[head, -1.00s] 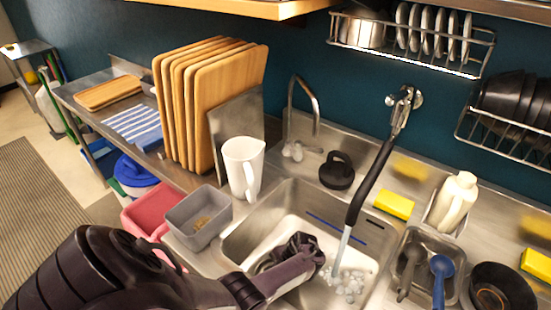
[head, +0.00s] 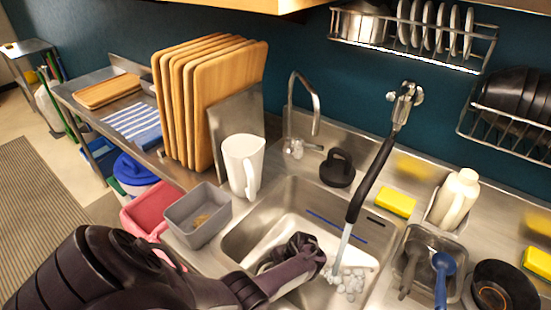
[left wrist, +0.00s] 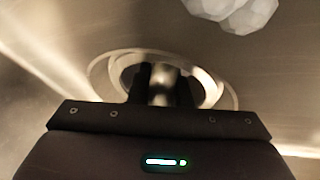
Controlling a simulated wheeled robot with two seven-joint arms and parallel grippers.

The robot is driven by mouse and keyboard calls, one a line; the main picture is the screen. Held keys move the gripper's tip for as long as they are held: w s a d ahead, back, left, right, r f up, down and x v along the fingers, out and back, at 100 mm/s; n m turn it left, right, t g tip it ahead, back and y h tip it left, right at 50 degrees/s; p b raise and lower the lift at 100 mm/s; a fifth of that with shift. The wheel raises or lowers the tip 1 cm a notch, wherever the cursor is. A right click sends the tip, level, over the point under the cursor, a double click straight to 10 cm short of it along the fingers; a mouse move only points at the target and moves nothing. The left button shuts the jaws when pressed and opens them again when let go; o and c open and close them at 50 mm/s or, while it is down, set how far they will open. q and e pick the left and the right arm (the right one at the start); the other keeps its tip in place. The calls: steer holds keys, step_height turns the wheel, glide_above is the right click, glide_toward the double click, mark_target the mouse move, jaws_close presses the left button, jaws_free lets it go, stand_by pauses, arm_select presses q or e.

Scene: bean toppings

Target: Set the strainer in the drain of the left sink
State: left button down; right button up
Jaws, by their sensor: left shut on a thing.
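My left gripper (head: 308,255) reaches down into the left sink (head: 268,205), its fingers low over the sink floor. In the left wrist view the gripper (left wrist: 161,85) is shut on a small shiny metal post, which appears to be the knob of the strainer (left wrist: 162,84). Pale concentric rings of the drain area (left wrist: 98,72) surround the fingertips. I cannot tell which ring is strainer rim and which is drain edge, or whether the strainer is seated. In the head view my gripper hides the strainer and drain. My right gripper is out of view.
Water runs from the black hose faucet (head: 368,175) beside my gripper onto pale lumps (head: 350,284). A black stopper (head: 337,168) sits behind the sink. A white pitcher (head: 243,165) and grey bin (head: 197,216) stand left; a yellow sponge (head: 395,202) and utensil tub (head: 418,243) stand right.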

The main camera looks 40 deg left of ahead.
arm_select(q)
steer(key=c, duration=1.3)
jaws_free()
steer(key=shift+o, duration=0.2)
steer(key=shift+p+v, duration=1)
steer(key=shift+v, duration=3)
